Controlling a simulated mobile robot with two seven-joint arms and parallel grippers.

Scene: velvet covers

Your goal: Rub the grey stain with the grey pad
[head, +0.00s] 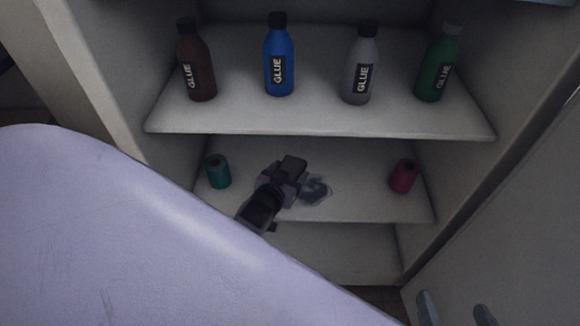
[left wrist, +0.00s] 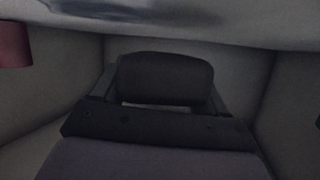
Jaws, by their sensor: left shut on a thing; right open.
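A grey stain (head: 316,191) lies as an irregular dark smear on the lower shelf (head: 355,203) of the cabinet. It also shows at the top edge of the left wrist view (left wrist: 130,11). My left gripper (head: 281,177) reaches into the lower compartment, just left of the stain, and is shut on the dark grey pad (left wrist: 165,78). In the head view the pad (head: 293,164) is at the gripper's tip, partly hard to separate from it. I cannot tell whether the pad touches the shelf. My right gripper (head: 457,313) shows two parted fingertips at the lower right, open and empty.
A teal spool (head: 217,171) stands left on the lower shelf, a red spool (head: 404,176) right. Above, the upper shelf (head: 320,122) holds brown (head: 195,60), blue (head: 279,56), grey (head: 361,64) and green (head: 437,63) glue bottles. Cabinet walls enclose both sides.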

